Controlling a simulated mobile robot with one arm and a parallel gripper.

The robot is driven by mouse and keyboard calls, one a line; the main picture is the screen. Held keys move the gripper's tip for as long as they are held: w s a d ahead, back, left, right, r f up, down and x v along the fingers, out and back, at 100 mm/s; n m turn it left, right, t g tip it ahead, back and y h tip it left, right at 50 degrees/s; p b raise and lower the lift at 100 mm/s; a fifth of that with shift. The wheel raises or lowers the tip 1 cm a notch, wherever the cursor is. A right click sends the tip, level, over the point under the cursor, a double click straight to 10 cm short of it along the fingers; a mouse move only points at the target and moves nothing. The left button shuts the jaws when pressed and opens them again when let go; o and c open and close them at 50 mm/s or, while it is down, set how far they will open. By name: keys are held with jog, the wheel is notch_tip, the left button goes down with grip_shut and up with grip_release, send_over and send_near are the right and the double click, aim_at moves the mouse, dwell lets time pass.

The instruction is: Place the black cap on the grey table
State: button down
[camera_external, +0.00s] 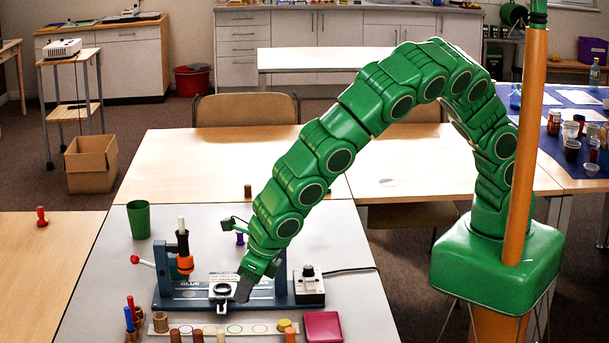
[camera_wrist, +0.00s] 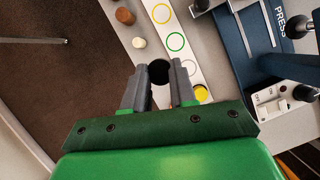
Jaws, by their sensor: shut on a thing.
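My gripper (camera_external: 244,289) is low over the front part of the grey table (camera_external: 112,255), close to the front of the blue press base. In the wrist view my gripper (camera_wrist: 158,82) has its two grey fingers on either side of the black cap (camera_wrist: 159,71), which shows as a dark round shape held between them. The cap appears over or beside the white strip with coloured rings. In the external view I cannot make out the cap apart from the dark fingers.
The blue press (camera_external: 170,295) with an orange-and-black column stands behind. The white ring strip (camera_external: 250,328), several small pegs and a pink tray (camera_external: 323,327) lie in front. A green cup (camera_external: 138,219) stands at the back left.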

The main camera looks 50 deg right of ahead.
jog(key=shift+w+a+f, duration=0.65)
jog(key=shift+a+f, duration=0.5)
jog(key=shift+w+a+f, duration=0.6)
jog(key=shift+a+f, duration=0.5)
jog(key=shift+a, duration=0.05)
jog(key=shift+w+a+f, duration=0.65)
jog(key=shift+a+f, duration=0.5)
jog(key=shift+f, duration=0.1)
jog(key=shift+w+a+f, duration=0.15)
jog(key=shift+a+f, duration=0.1)
jog(key=shift+f, duration=1.55)
jog(key=shift+f, duration=0.1)
jog(key=c, duration=0.9)
grip_release()
